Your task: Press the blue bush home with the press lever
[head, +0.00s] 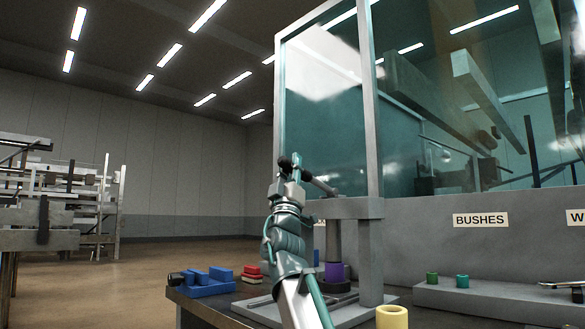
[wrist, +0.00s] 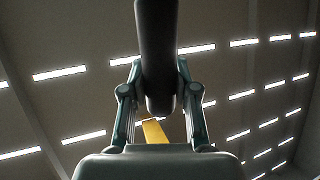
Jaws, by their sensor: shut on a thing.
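My gripper (head: 293,167) is raised at the left of the press (head: 371,255), pointing upward. It is shut on the press lever (head: 322,187), a dark rod that runs down to the right toward the press. In the wrist view the dark lever (wrist: 157,60) passes between the two fingers. Below the press's grey ram (head: 334,240), a purple ring-shaped part (head: 334,272) sits on a dark round base. My arm hides part of the press.
A yellow bush (head: 391,318) stands at the front edge. Clear panels rise behind the press.

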